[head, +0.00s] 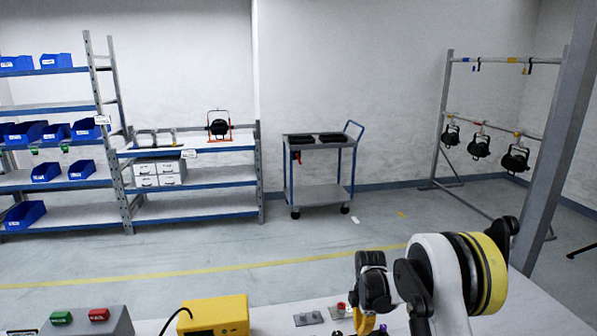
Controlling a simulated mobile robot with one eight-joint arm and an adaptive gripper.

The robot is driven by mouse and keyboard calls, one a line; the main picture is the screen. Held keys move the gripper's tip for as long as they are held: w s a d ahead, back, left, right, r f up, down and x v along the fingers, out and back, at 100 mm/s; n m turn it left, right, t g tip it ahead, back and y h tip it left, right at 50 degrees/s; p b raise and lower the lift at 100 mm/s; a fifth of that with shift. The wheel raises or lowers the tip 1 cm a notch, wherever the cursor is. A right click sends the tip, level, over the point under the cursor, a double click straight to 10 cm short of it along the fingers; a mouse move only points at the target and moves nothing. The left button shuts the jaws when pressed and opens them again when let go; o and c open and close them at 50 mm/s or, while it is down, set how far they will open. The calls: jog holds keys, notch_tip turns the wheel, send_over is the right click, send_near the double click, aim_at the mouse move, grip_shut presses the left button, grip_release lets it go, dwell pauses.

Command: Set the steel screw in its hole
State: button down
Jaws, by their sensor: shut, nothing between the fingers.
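My gripper (366,317) is at the bottom right, pointing down over the white bench (275,318). It is shut, with nothing seen in it; its fingertips are small and partly cut off by the frame edge. Close to its left on the bench are a grey plate (308,318) and a small red part (341,306) on a light piece. I cannot make out the steel screw or its hole; they may be too small, hidden by my gripper, or below the frame.
A yellow box (214,316) with a black cable and a grey box (88,322) with green and red buttons stand on the bench to the left. Beyond are shelves with blue bins (46,172), a cart (318,143) and a rack of hanging lamps (480,146).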

jog(key=shift+r+p, duration=1.15)
jog(key=shift+r, duration=1.8)
jog(key=c, duration=1.8)
grip_release()
jog(key=shift+o, duration=0.2)
